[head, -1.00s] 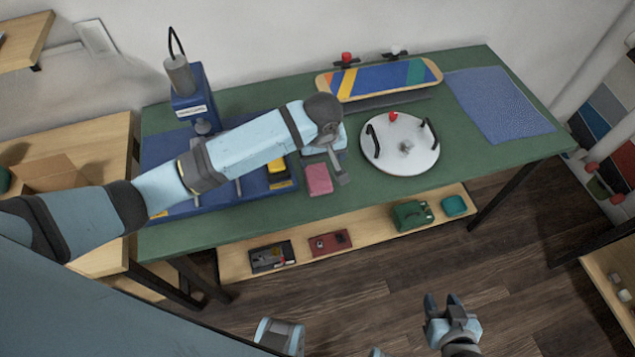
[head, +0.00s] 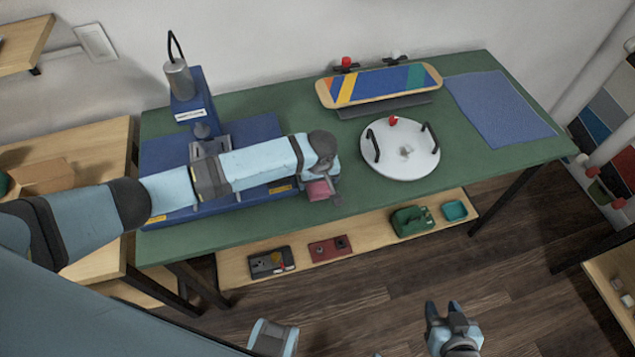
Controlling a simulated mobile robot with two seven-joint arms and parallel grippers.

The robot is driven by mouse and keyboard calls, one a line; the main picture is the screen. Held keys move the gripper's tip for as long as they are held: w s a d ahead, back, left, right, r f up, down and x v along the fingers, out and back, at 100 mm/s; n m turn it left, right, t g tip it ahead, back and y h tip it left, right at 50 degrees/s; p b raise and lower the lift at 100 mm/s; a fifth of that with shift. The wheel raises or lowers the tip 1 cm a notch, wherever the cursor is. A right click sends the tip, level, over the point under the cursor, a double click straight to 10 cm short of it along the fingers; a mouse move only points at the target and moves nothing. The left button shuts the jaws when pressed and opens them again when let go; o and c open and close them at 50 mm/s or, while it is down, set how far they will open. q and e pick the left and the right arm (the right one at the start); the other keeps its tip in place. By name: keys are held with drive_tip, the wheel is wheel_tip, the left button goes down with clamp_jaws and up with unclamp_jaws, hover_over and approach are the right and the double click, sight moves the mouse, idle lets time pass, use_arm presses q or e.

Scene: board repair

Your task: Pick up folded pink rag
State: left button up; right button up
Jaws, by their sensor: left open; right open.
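The folded pink rag (head: 318,190) lies on the green table near its front edge, in the middle of the head view. My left gripper (head: 334,192) is over the rag and hides part of it. Its jaws are open, and I cannot tell whether they touch the rag. My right gripper (head: 444,310) is open and empty, low in the view in front of the table, over the floor.
The blue press (head: 188,100) stands left on the green table (head: 270,220). A white round plate (head: 405,165) with black handles lies right of the rag. A striped skateboard deck (head: 385,82) and blue mat (head: 500,105) are behind. A lower shelf (head: 370,238) holds several small items.

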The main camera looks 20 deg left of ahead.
use_arm(q)
drive_tip(key=shift+w+f, duration=0.1)
drive_tip(key=shift+f, duration=0.5)
drive_tip(key=c, duration=0.7)
drive_tip(key=shift+r, duration=0.1)
wheel_tip(320, 180, up, 20)
drive_tip(key=shift+f+p, duration=0.1)
drive_tip(key=shift+p, duration=0.4)
drive_tip(key=o, duration=0.3)
drive_tip(key=shift+c, duration=1.1)
